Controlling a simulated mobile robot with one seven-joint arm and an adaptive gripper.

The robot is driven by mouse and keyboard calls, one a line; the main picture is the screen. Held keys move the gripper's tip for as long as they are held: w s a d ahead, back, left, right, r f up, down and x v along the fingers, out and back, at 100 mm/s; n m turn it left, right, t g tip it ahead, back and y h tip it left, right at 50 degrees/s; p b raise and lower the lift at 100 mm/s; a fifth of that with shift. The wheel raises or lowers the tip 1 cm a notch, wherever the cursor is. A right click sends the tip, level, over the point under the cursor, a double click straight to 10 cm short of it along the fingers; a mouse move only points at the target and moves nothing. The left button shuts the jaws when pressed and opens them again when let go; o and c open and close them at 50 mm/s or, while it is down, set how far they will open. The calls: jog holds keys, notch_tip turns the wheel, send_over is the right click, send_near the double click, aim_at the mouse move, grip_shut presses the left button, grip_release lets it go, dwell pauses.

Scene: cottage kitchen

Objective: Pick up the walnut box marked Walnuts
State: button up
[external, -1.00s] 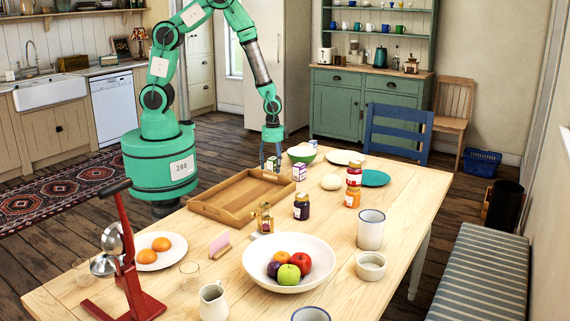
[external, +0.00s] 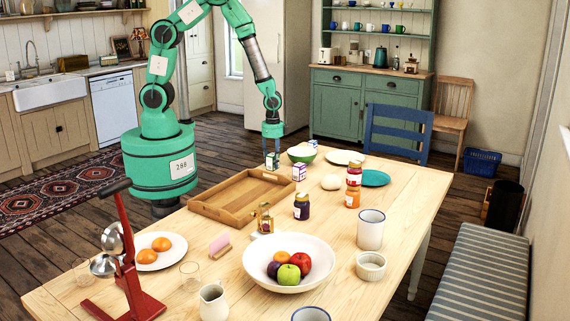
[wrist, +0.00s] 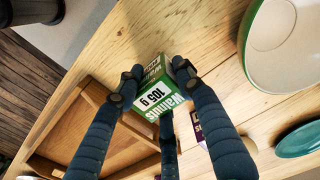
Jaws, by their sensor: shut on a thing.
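The walnut box (external: 272,161) is a small green and white carton near the far left edge of the wooden table. In the wrist view, the walnut box (wrist: 153,98) shows "Walnuts" and "105 g" on its label. My gripper (external: 272,153) comes down on it from above. In the wrist view, the dark fingers of my gripper (wrist: 157,84) are closed around the box, with fingertips against its sides. The fingers hide part of the box. I cannot tell clearly whether its bottom is off the table.
A purple and white carton (external: 299,173) stands close by on the right. A wooden tray (external: 210,207) lies in front, to the left. Another small carton (external: 313,144) stands behind the bowl.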

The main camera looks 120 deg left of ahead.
jog(key=shift+r, duration=0.9)
jog(key=s+d+p, duration=0.1)
jog(key=s+d, duration=0.3)
jog(key=s, duration=0.2)
jog(key=s+d+r+p, duration=0.1)
jog(key=s+d, duration=0.3)
jog(key=s, duration=0.3)
jog(key=shift+s+d+r, duration=0.15)
jog(key=shift+s+d, duration=0.1)
jog(key=shift+d, duration=0.1)
